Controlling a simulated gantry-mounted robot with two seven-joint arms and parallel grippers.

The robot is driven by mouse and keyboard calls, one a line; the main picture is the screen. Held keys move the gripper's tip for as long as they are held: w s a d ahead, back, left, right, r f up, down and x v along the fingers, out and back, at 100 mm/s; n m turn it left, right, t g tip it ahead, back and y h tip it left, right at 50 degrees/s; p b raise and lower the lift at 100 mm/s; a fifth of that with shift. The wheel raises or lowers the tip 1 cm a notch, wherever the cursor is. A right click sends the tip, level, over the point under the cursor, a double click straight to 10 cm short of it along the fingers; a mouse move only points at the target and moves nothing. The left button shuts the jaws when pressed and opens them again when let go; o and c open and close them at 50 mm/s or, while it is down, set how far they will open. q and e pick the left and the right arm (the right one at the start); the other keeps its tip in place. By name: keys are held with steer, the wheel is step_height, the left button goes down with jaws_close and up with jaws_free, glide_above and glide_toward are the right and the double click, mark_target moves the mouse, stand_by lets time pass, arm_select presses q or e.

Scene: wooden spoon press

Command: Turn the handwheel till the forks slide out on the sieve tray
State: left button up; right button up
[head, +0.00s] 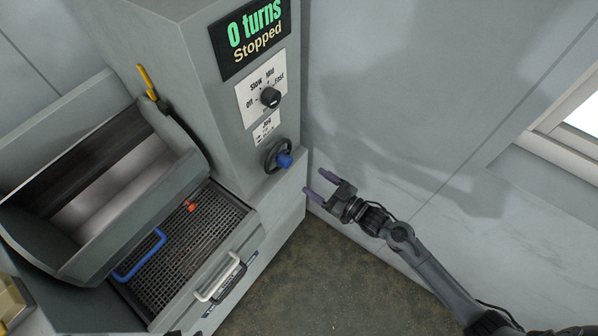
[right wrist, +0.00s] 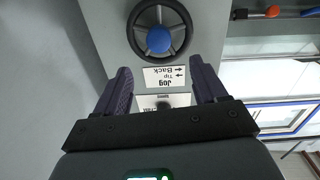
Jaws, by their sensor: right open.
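The dark handwheel (head: 269,163) with a blue knob (head: 284,160) is on the front of the grey machine, under the Jog label. In the right wrist view the handwheel (right wrist: 135,28) lies just beyond my fingertips. My right gripper (head: 314,182) is open and empty, to the right of the wheel and apart from it. Its fingers also show in the right wrist view (right wrist: 160,75). The mesh sieve tray (head: 180,262) is at the lower left, below the tilted drum (head: 125,205). I cannot make out any forks on it. My left gripper is not in view.
The display (head: 252,35) reads "0 turns Stopped". A speed dial (head: 270,97) is below it. A blue U-shaped bar (head: 140,270) and a small red piece (head: 191,206) are at the tray. A white handle (head: 217,280) is on its front. Open floor lies in front.

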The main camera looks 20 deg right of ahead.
mark_target(289, 164)
steer(key=x, duration=1.1)
steer(key=shift+b, duration=0.35)
steer(key=c, duration=1.1)
steer(key=shift+o, duration=0.2)
